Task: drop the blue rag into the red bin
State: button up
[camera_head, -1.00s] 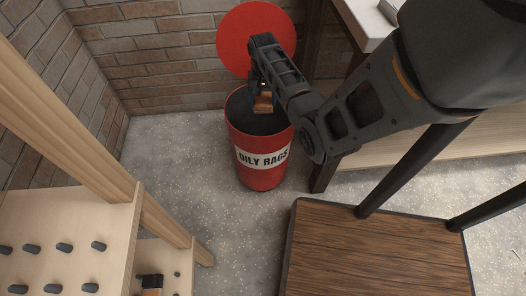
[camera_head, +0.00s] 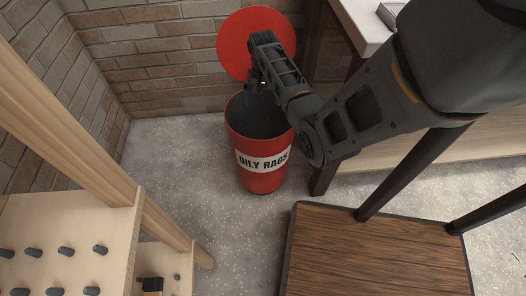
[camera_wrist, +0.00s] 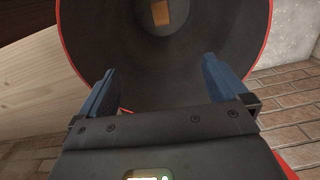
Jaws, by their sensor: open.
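The red bin (camera_head: 262,172), lettered "OILY RAGS", stands upright on the floor with its round red lid (camera_head: 240,42) raised behind it. My gripper (camera_head: 250,98) is over the bin's mouth. In the wrist view my gripper (camera_wrist: 160,72) has its two blue fingers wide apart, with nothing between them. I see no blue rag in either view; the only blue at the bin is my fingers.
A brick wall (camera_head: 165,45) is close behind the bin. A wooden-topped stool or low table (camera_head: 375,255) stands in front right. A pale pegged rack (camera_head: 70,235) fills the lower left. Speckled floor (camera_head: 175,165) is clear left of the bin.

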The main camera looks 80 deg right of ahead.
notch_tip(320, 180, up, 6)
jog(key=shift+f+p, duration=0.15)
jog(key=shift+p, duration=0.3)
